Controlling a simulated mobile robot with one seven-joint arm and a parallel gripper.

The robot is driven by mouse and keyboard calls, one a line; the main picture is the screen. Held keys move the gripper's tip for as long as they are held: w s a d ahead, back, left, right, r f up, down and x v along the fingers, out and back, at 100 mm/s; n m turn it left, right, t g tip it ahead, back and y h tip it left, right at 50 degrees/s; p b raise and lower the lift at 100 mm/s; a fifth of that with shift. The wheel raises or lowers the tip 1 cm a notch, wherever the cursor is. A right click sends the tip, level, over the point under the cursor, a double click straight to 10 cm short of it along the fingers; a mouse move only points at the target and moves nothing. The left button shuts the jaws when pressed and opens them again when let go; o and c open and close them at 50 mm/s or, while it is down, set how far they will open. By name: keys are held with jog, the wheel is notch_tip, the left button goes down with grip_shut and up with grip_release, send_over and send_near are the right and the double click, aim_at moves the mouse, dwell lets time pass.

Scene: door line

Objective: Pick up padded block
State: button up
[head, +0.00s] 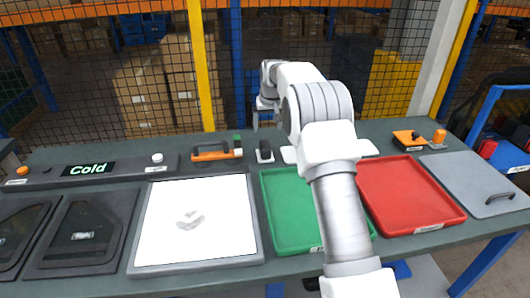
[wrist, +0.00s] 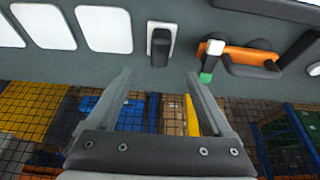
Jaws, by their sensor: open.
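A small dark block (head: 265,148) with a paler end stands on a white plate at the back of the bench; it looks like the padded block, though its padding is too small to make out. In the wrist view the dark block (wrist: 160,46) sits on its white plate beyond the fingertips, roughly midway between them. My gripper (wrist: 160,75) is open and empty, its two fingers apart. In the head view my gripper (head: 267,122) hangs above and behind the block, partly hidden by my own arm, and does not touch it.
An orange-handled tool (head: 212,152) and a green-topped piece (head: 238,146) lie left of the block. Green tray (head: 285,225), red tray (head: 410,195), white panel (head: 200,220) and grey lid (head: 470,183) fill the front. A mesh fence (head: 150,80) stands behind the bench.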

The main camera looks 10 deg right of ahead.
aim_at(265, 145)
jog(key=x, duration=1.4)
jog(key=shift+w, duration=0.3)
grip_shut()
